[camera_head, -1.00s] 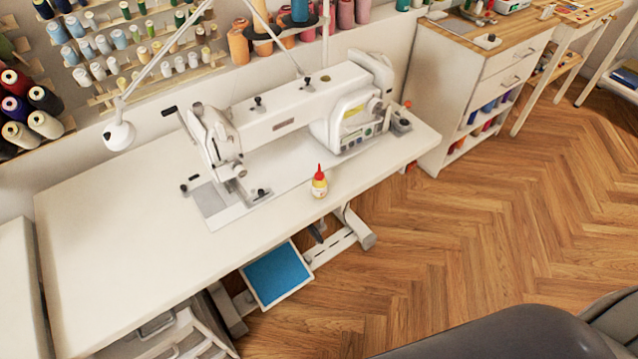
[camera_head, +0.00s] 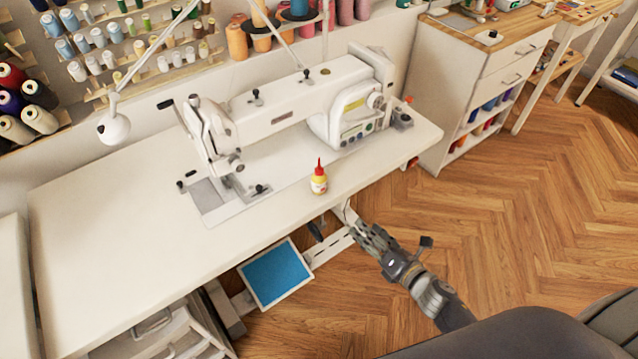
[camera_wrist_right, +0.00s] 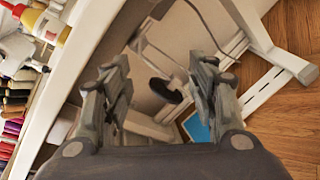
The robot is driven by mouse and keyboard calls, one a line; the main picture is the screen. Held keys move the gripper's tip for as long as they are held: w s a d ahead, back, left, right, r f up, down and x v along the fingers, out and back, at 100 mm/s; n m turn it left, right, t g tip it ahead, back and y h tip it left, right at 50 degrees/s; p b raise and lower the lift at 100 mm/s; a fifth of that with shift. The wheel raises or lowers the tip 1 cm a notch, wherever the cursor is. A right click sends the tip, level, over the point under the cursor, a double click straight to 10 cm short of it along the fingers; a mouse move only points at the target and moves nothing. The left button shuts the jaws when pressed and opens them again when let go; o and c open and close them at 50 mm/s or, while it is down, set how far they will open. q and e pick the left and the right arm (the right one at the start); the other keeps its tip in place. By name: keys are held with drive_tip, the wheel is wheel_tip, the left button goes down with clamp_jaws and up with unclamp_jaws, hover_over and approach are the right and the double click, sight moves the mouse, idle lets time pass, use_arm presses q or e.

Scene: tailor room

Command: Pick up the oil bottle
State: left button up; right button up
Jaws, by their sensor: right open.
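The oil bottle (camera_head: 319,181) is small and yellow with a red pointed cap. It stands upright on the white sewing table (camera_head: 110,220), near its front edge and in front of the sewing machine. In the right wrist view the bottle (camera_wrist_right: 47,24) shows at the upper left, outside the jaws. My right gripper (camera_head: 362,236) is in front of the table edge, to the lower right of the bottle and apart from it. In the wrist view its two fingers (camera_wrist_right: 158,85) are spread with nothing between them. My left gripper is not in view.
The white sewing machine (camera_head: 290,115) stands behind the bottle. A lamp (camera_head: 114,127) hangs over the table's back left. Below the table are a blue pedal (camera_head: 275,275) and a metal leg. The table's left part is clear. A white cabinet (camera_head: 470,85) stands at the right.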

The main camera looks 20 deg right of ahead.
sight(325, 183)
drive_tip(key=w+a+r+n+t+y, duration=0.1)
drive_tip(key=a+r+n+y, duration=0.35)
drive_tip(key=r+n, duration=0.8)
drive_tip(key=shift+m, duration=0.35)
drive_tip(key=w+a, duration=0.1)
drive_tip(key=w+a+r, duration=0.1)
drive_tip(key=w, duration=0.2)
drive_tip(key=shift+w+a+r+p, duration=0.15)
drive_tip(key=shift+a+r+p, duration=0.2)
drive_tip(key=shift+a, duration=0.05)
drive_tip(key=shift+f+p+x, duration=0.25)
drive_tip(key=shift+p+x, duration=0.05)
drive_tip(key=shift+x, duration=1.15)
drive_tip(key=shift+f+p+x, duration=0.2)
drive_tip(key=shift+p+x, duration=0.1)
drive_tip(key=shift+x, duration=1.15)
drive_tip(key=shift+a, duration=0.1)
drive_tip(key=c, duration=1.1)
